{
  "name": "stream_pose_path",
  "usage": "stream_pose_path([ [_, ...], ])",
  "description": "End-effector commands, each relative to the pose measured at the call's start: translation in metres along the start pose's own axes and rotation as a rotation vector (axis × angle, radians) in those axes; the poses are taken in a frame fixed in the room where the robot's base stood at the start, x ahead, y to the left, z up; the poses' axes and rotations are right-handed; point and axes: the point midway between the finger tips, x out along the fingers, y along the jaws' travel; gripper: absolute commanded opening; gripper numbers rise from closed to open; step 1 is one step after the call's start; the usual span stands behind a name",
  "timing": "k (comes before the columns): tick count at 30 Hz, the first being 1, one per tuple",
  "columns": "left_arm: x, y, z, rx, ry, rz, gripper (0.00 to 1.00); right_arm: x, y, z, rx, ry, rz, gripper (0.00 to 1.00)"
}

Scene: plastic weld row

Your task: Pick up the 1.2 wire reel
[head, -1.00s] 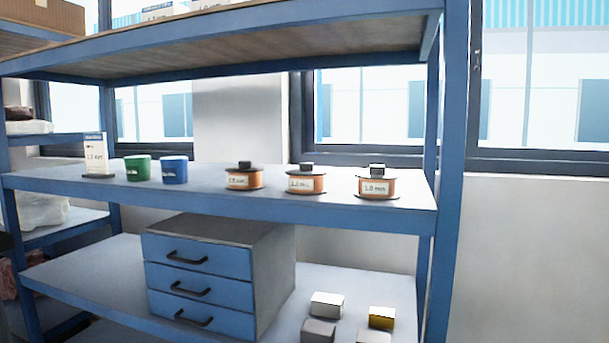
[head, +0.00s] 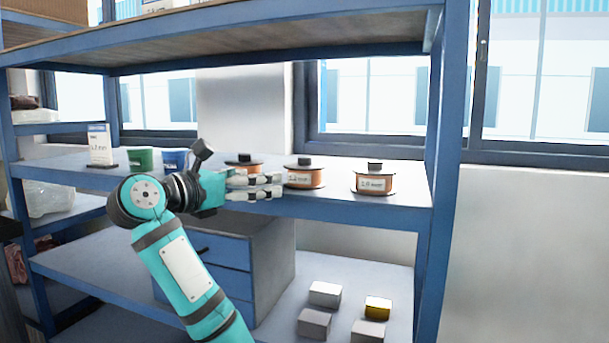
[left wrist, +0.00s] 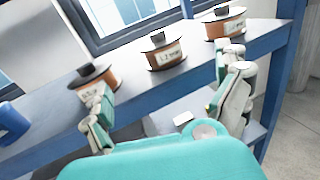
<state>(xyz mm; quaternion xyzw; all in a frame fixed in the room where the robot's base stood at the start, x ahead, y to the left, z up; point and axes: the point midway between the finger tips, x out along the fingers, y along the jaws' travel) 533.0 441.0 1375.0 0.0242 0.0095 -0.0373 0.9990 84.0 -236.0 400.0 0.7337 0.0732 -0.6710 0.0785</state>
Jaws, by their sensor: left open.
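The 1.2 wire reel (head: 303,177), copper-coloured with dark flanges and a white label, stands upright on the middle shelf (head: 350,200) between two similar reels. My left gripper (head: 279,185) is open at the shelf's front edge, its fingertips pointing right, just left of the 1.2 reel in the picture. In the left wrist view the 1.2 reel (left wrist: 163,53) lies ahead, between and beyond the open fingers (left wrist: 168,75), with nothing held. The left reel (head: 244,166) is partly hidden by the gripper; the right reel (head: 373,183) has a 1.0 mm label. My right gripper is not in view.
A 1.2 mm card (head: 100,147), a green cup (head: 140,160) and a blue cup (head: 174,160) stand further left. A blue upright (head: 446,150) bounds the right side. The upper shelf (head: 270,35) hangs above. Drawers (head: 225,250) and several small blocks are below.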

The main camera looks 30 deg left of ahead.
Motion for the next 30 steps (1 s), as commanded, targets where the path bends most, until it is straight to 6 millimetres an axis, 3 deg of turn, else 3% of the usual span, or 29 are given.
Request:
stream_pose_path([
  [5, 0.014, 0.002, 0.011, -0.054, -0.019, -0.009, 1.00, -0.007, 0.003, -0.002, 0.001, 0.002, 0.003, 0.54],
  [18, 0.104, 0.002, 0.013, -0.050, -0.018, -0.007, 1.00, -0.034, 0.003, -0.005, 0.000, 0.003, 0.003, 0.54],
  [25, 0.121, 0.002, 0.011, -0.049, -0.020, -0.005, 1.00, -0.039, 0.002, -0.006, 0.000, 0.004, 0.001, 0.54],
  [30, 0.144, 0.000, 0.011, -0.048, -0.016, -0.006, 1.00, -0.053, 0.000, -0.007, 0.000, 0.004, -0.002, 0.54],
])
